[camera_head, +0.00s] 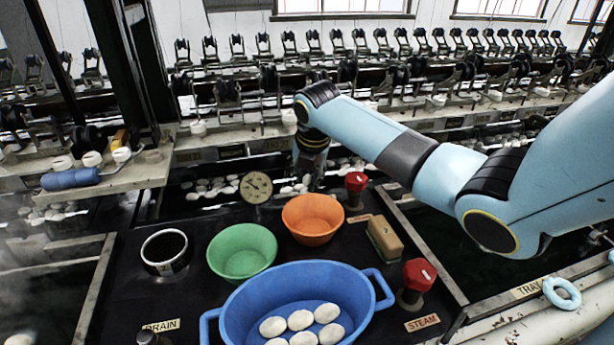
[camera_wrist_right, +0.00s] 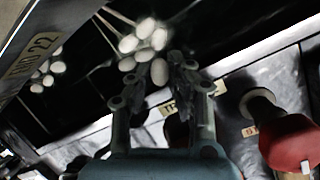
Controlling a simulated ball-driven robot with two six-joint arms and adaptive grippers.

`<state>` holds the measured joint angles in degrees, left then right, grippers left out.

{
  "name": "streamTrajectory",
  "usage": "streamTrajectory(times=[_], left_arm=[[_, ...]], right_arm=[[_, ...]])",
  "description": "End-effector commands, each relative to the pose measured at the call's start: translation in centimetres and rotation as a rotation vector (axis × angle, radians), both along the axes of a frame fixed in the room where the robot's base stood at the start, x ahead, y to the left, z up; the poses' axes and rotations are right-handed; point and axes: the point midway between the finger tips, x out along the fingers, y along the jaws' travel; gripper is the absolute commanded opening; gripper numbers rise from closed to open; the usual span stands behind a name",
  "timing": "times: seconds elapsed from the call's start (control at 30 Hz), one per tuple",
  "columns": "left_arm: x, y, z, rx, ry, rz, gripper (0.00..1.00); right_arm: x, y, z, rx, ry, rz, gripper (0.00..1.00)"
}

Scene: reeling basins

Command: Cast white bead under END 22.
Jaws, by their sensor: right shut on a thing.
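My right gripper (camera_head: 308,172) reaches down over the dark basin behind the orange bowl. In the right wrist view its two fingers (camera_wrist_right: 158,78) close in from either side around a white oval piece (camera_wrist_right: 159,72), which I take for the white bead. Other white ovals (camera_wrist_right: 145,38) lie just beyond it, so what is held and what floats behind is hard to separate. A plate reading END 22 (camera_wrist_right: 32,58) is on the rail at the left of the wrist view, apart from the fingers. My left gripper is not in view.
A green bowl (camera_head: 242,250), an orange bowl (camera_head: 312,218) and a blue tub (camera_head: 290,277) with several white ovals stand in front. Red knobs (camera_head: 418,274) (camera_wrist_right: 292,143), a round gauge (camera_head: 256,187) and a tan block (camera_head: 385,240) are nearby. Reeling units (camera_head: 340,75) line the back.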

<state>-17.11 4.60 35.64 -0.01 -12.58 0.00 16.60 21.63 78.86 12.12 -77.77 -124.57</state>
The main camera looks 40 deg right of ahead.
Motion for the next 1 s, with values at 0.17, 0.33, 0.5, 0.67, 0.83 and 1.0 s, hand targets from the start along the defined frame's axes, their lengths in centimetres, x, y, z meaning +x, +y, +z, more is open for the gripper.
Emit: streamTrajectory(times=[0.17,0.33,0.5,0.67,0.83,1.0], left_arm=[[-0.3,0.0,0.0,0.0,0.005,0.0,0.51],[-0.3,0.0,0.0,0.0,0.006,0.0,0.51],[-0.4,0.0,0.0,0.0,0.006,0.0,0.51],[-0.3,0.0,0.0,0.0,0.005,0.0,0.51],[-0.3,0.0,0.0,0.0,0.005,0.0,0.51],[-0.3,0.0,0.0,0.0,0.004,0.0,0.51]], right_arm=[[0.0,0.0,0.0,0.0,0.0,0.0,0.35],[0.0,0.0,0.0,0.0,0.0,0.0,0.44],[0.0,0.0,0.1,0.0,0.0,0.0,0.44],[-0.4,0.2,1.6,-0.001,-0.003,0.0,0.44],[-1.5,0.8,5.1,-0.002,-0.005,0.001,0.44],[-2.6,1.5,8.5,-0.002,-0.003,0.002,0.44]])
